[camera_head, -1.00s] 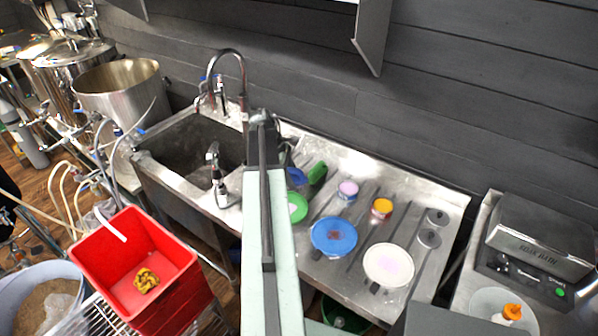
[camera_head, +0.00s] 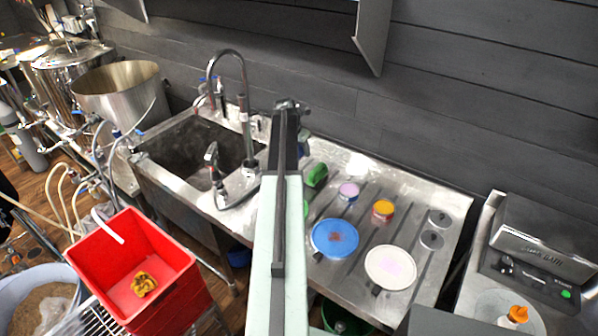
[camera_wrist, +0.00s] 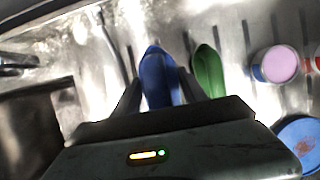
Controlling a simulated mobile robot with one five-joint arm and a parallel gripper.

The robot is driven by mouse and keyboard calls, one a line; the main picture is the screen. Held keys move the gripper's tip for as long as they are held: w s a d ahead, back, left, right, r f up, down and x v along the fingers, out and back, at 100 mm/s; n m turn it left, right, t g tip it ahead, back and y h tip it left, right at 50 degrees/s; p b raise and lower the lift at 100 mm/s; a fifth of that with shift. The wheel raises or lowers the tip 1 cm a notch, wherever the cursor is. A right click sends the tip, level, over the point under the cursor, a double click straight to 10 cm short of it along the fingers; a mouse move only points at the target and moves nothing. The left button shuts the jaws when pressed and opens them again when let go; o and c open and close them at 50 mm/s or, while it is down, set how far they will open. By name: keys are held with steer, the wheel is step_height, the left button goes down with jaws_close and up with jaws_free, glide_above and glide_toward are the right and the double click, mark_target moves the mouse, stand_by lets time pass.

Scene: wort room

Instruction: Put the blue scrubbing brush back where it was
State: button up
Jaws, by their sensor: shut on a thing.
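The blue scrubbing brush (camera_wrist: 157,75) is between the two dark fingers of my gripper (camera_wrist: 160,88) in the wrist view. My gripper is shut on it, over the ribbed steel drainboard (camera_wrist: 232,45). A green item (camera_wrist: 208,72) lies just right of my gripper, apart from it, and also shows in the head view (camera_head: 316,175). In the head view my arm hides most of the gripper and the brush. I cannot tell whether the brush touches the drainboard.
The drainboard also holds a blue lid (camera_head: 335,238), a white lid (camera_head: 390,264), a pink-topped tub (camera_head: 348,191) and an orange-topped tub (camera_head: 383,210). The sink (camera_head: 185,150) and tall faucet (camera_head: 243,75) are at left. A red bin (camera_head: 100,255) stands front left.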

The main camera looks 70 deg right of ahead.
step_height(320, 180, down, 8)
steer(key=b, duration=0.6)
steer(key=shift+f+b, duration=0.15)
steer(key=shift+b, duration=0.15)
steer(key=shift+r, duration=0.25)
steer(key=shift+f, duration=0.2)
steer(key=o, duration=1.2)
steer(key=shift+a+r+p, duration=0.1)
steer(key=shift+r+p, duration=0.5)
steer(key=p+v, duration=1)
steer(key=v, duration=0.1)
steer(key=shift+a+r+p, duration=0.15)
steer(key=shift+r+p, duration=0.05)
steer(key=shift+p, duration=0.1)
steer(key=shift+w+f, duration=0.1)
